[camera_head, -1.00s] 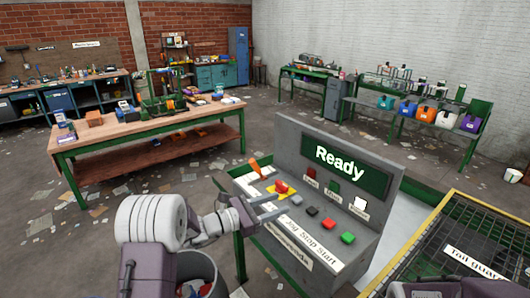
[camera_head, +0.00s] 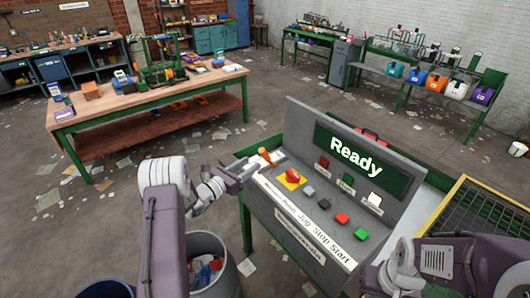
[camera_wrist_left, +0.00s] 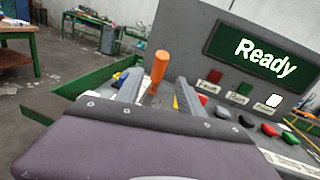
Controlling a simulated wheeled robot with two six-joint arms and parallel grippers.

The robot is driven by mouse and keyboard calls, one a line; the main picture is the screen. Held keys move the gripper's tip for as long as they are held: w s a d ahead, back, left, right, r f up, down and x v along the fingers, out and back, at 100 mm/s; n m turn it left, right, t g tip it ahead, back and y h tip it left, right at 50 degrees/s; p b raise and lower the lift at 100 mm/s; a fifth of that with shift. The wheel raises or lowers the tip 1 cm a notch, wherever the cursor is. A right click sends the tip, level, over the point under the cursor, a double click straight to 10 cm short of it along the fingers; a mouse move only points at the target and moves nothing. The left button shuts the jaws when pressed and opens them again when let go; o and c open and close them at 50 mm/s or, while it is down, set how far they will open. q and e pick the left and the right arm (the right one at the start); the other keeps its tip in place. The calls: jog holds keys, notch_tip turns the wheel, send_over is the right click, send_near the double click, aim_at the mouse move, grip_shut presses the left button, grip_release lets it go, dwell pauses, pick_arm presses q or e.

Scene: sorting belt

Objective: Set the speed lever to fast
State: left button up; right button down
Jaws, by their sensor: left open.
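The speed lever is an orange handle (camera_head: 266,156) at the far left end of the grey control panel (camera_head: 300,235). It leans slightly to the upper left in the head view. My left gripper (camera_head: 249,168) is open just left of the lever and points toward it. In the left wrist view the orange handle (camera_wrist_left: 159,68) stands upright between the two grey fingers (camera_wrist_left: 158,90), with gaps visible on both sides. The lever's base and its scale markings are mostly hidden by the gripper. My right gripper's fingers are not visible.
A red knob on a yellow plate (camera_head: 292,176) sits close to the lever, with grey, black, red and green buttons beyond. The "Ready" screen (camera_head: 355,156) rises behind. A bin (camera_head: 213,262) stands below my left arm. A yellow-edged mesh guard (camera_head: 487,222) is at right.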

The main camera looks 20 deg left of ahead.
aim_at(265, 154)
pick_arm(q)
jog(key=p+x, duration=0.3)
jog(key=x, duration=0.5)
jog(key=shift+r, duration=0.15)
jog(key=shift+w+d, duration=0.2)
jog(key=shift+w, duration=0.05)
jog(key=shift+w+f, duration=0.2)
jog(key=shift+w, duration=0.05)
grip_shut()
jog(key=shift+r, duration=0.1)
dwell(0.5)
